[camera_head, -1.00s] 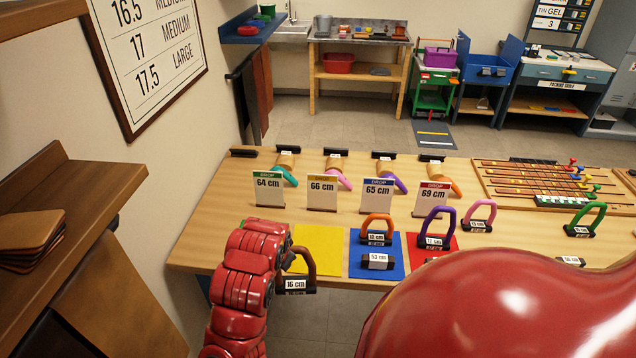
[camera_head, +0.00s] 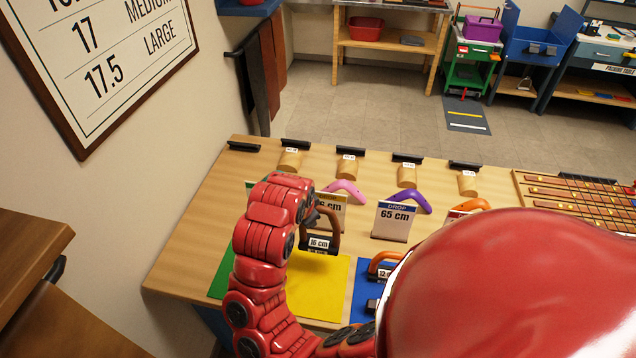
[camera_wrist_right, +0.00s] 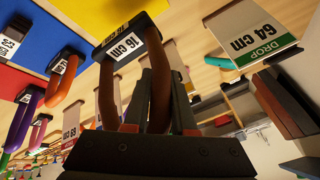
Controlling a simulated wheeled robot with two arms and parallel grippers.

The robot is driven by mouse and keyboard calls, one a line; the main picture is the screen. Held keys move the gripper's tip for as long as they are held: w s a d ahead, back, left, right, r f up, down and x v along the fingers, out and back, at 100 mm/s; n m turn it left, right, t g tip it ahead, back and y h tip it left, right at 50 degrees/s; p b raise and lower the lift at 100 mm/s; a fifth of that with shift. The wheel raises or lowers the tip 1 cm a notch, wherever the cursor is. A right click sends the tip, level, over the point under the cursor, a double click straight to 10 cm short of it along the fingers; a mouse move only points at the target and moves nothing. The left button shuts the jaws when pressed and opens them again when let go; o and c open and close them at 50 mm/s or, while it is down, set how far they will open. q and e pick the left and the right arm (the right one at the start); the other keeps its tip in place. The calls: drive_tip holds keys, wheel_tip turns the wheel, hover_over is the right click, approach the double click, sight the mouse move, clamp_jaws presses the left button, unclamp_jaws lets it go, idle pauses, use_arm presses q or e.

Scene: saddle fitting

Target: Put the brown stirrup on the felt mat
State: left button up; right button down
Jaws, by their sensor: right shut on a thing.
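The brown stirrup (camera_head: 333,219) has a dark base with a "16 cm" label and hangs upright, base down, above the yellow felt mat (camera_head: 320,285). A gap seems to remain under it. My right gripper (camera_head: 309,213) is shut on its bow; the fingers are partly hidden in the head view. The yellow mat (camera_wrist_right: 85,8) shows at the top there. My left gripper is out of view.
The green mat (camera_head: 222,276) lies left of the yellow one, the blue mat (camera_head: 362,292) right, holding an orange stirrup (camera_head: 380,263). Behind stand drop cards, including the "65 cm" card (camera_head: 394,220). My large red body part covers the lower right.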

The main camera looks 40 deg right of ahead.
sight(308, 239)
drive_tip(key=f, duration=0.4)
drive_tip(key=shift+s+a+p, duration=0.3)
drive_tip(key=shift+a+p, duration=0.05)
drive_tip(key=shift+p, duration=0.05)
drive_tip(key=shift+d+f, duration=0.15)
drive_tip(key=shift+f, duration=0.25)
wheel_tip(308, 239, down, 4)
drive_tip(key=shift+r+p, duration=0.25)
drive_tip(key=shift+p, duration=0.55)
drive_tip(key=shift+f, duration=0.25)
drive_tip(key=shift+w, duration=0.1)
drive_tip(key=shift+f, duration=0.25)
drive_tip(key=c, duration=0.7)
unclamp_jaws()
drive_tip(key=shift+r, duration=0.1)
drive_tip(key=shift+c, duration=0.2)
